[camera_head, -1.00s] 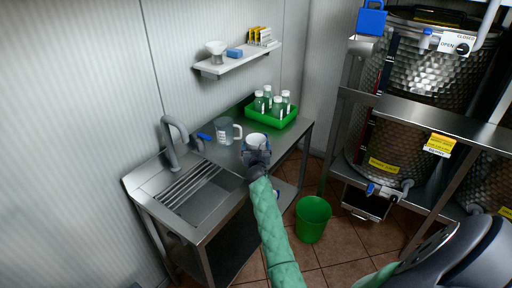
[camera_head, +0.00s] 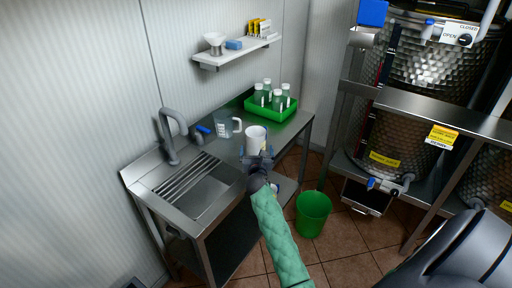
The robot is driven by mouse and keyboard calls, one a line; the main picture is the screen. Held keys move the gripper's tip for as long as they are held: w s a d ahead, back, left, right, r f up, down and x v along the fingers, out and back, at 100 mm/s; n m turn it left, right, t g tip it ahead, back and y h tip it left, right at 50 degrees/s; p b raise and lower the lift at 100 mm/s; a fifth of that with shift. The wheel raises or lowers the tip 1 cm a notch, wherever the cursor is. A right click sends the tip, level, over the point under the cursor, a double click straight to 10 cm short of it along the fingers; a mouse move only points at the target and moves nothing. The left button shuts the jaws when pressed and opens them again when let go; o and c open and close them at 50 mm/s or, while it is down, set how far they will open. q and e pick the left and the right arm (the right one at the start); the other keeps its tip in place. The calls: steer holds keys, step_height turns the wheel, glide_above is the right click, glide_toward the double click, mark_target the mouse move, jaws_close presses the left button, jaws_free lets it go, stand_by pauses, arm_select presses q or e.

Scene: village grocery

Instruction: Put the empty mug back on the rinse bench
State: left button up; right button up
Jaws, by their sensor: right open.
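The white mug (camera_head: 255,138) stands upright on the steel rinse bench (camera_head: 204,150), right of the sink and in front of the clear jug (camera_head: 222,126). My right gripper (camera_head: 257,157) is open just on the near side of the mug, at the end of my green-sleeved arm. The mug's lower part is partly hidden by the gripper, so I cannot tell whether they touch. The inside of the mug is not clear. My left gripper is not in view.
A green tray (camera_head: 254,111) of capped bottles stands at the bench's back right. The sink (camera_head: 198,190) and tap (camera_head: 168,135) are on the left. A green bucket (camera_head: 312,214) stands on the floor to the right. A wall shelf (camera_head: 238,52) hangs above.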

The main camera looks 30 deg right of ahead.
steer(key=v, duration=0.3)
steer(key=shift+s+a+b, duration=0.15)
steer(key=shift+s+b, duration=0.05)
steer(key=shift+b, duration=0.15)
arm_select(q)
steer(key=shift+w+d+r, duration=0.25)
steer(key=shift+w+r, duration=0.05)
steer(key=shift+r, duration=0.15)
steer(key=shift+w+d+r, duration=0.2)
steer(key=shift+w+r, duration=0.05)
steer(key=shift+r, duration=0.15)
arm_select(e)
steer(key=shift+s, duration=0.1)
